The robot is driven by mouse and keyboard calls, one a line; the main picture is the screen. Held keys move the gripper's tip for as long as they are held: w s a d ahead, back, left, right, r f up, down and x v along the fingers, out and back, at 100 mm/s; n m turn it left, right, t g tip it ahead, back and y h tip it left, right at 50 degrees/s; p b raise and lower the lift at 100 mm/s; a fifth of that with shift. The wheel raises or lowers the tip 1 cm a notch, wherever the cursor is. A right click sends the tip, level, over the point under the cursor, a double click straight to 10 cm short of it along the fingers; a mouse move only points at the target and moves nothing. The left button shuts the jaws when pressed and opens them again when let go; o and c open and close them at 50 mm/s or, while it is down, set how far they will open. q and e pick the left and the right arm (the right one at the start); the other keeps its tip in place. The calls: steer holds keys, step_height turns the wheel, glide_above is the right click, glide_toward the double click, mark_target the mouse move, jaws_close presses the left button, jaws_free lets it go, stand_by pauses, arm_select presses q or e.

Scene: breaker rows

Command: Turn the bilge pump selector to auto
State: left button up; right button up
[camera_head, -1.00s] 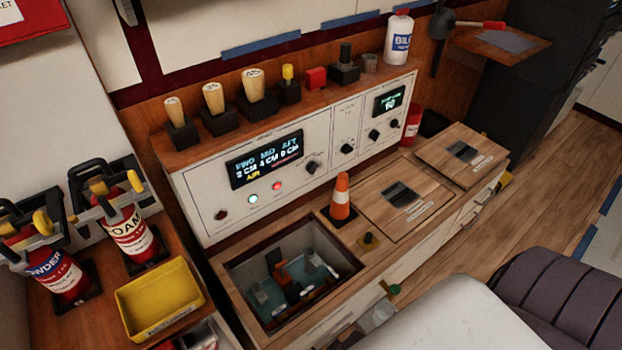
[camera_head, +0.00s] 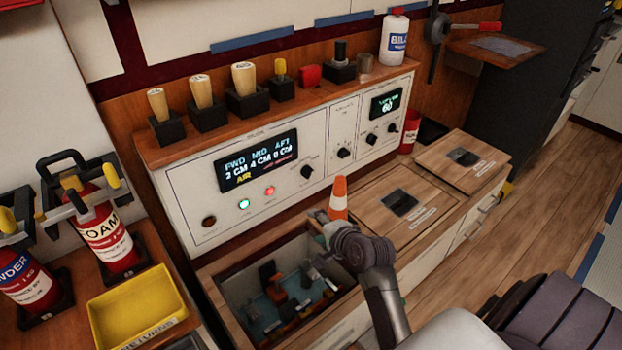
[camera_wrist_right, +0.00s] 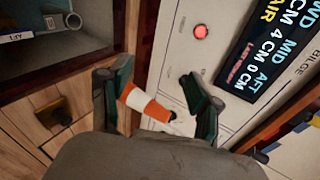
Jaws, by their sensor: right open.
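The bilge panel (camera_head: 190,205) is a white upright face with a lit display (camera_head: 258,160) reading FWD, MID, AFT. A dark round selector knob (camera_head: 307,171) sits right of the display; its setting is too small to read. A green lamp (camera_head: 244,204) and a red lamp (camera_head: 270,191) are below the display. My right gripper (camera_wrist_right: 160,95) is open and empty, its fingers spread before the panel. In the head view it is at the open hatch, below the knob and apart from it, partly hidden by my wrist. My left gripper is out of view.
An orange and white cone (camera_head: 338,198) stands close by my right gripper; in the wrist view it shows between the fingers. An open hatch (camera_head: 215,275) lies below. More knobs (camera_head: 344,152) sit right of the selector.

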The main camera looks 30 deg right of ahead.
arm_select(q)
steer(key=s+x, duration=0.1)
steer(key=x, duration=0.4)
arm_select(e)
steer(key=w+d+r+m+t+h, duration=0.25)
steer(key=w+d+m, duration=0.3)
steer(key=m, duration=0.35)
steer(key=m+b, duration=0.1)
steer(key=b, duration=0.2)
glide_toward(310, 174)
steer(key=a+x, duration=0.1)
steer(key=x, duration=0.5)
steer(key=d+b+x, duration=0.1)
steer(key=x, duration=0.1)
steer(key=shift+w+f, duration=0.2)
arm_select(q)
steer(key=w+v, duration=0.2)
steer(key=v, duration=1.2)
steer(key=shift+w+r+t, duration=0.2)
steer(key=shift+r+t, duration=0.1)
arm_select(e)
steer(key=shift+w, duration=0.35)
steer(key=c, duration=1.1)
steer(key=shift+c, duration=0.2)
